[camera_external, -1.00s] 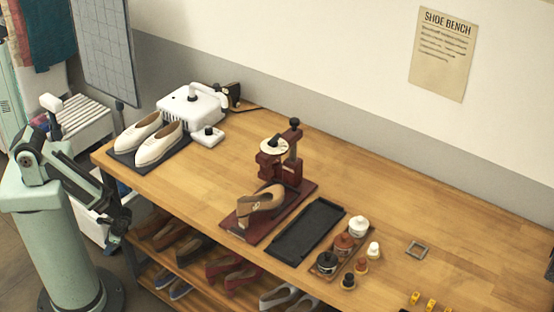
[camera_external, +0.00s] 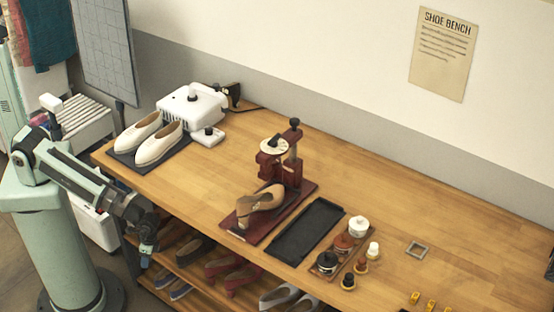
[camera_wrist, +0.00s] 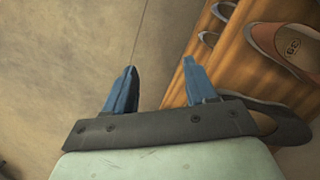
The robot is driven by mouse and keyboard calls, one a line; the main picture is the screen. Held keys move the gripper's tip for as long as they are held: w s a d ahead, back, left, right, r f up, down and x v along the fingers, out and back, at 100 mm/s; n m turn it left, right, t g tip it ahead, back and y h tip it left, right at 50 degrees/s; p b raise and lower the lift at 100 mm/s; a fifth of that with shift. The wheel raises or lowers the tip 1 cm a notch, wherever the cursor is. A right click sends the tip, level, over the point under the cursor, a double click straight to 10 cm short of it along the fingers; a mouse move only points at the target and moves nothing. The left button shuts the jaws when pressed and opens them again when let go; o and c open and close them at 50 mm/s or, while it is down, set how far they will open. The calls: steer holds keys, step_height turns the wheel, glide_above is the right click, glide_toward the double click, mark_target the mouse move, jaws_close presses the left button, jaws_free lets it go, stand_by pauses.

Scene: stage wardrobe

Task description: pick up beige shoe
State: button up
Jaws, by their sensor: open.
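The beige shoe (camera_external: 262,205), a tan heeled one, sits on the dark red base of a shoe stand (camera_external: 280,218) in the middle of the bench, in the external view. My gripper (camera_external: 146,262) is low at the bench's front left edge, below the top and well left of that shoe. In the wrist view my gripper (camera_wrist: 160,78) shows two blue fingers spread apart with nothing between them, over bare floor. I cannot match any shoe in the wrist view to the beige one.
Shelves under the bench hold several shoes, such as a brown one (camera_wrist: 288,42) close right of my fingers. A white pair (camera_external: 158,143) on a dark mat and a white machine (camera_external: 192,103) stand at left. A black tray (camera_external: 307,230) and several jars (camera_external: 345,243) stand right.

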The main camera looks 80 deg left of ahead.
steer(key=w+d+r+m+t+h, duration=0.1)
steer(key=w+d+r+m+t, duration=0.15)
steer(key=w+d+r, duration=1.15)
steer(key=w+d+r+t+h, duration=0.1)
steer(key=w+d+r+t, duration=0.1)
steer(key=w+d+r, duration=0.45)
steer(key=w+d+r+t+h, duration=0.1)
steer(key=w+d+r, duration=0.3)
steer(key=d+r, duration=0.45)
steer(key=w+a+r+m, duration=0.1)
steer(key=w+r, duration=0.2)
steer(key=r, duration=0.4)
steer(key=w+a+r+m, duration=0.1)
steer(key=w+r, duration=0.2)
steer(key=r, duration=0.5)
steer(key=w+a+r+m, duration=0.1)
steer(key=w+a+r, duration=0.3)
steer(key=a+r, duration=0.9)
glide_toward(242, 211)
steer(key=a, duration=0.2)
steer(key=shift+h, duration=0.4)
steer(key=shift+d+x, duration=0.15)
steer(key=shift+x, duration=1.4)
steer(key=shift+d+x, duration=0.2)
steer(key=shift+x, duration=1.4)
steer(key=shift+r, duration=0.15)
jaws_close()
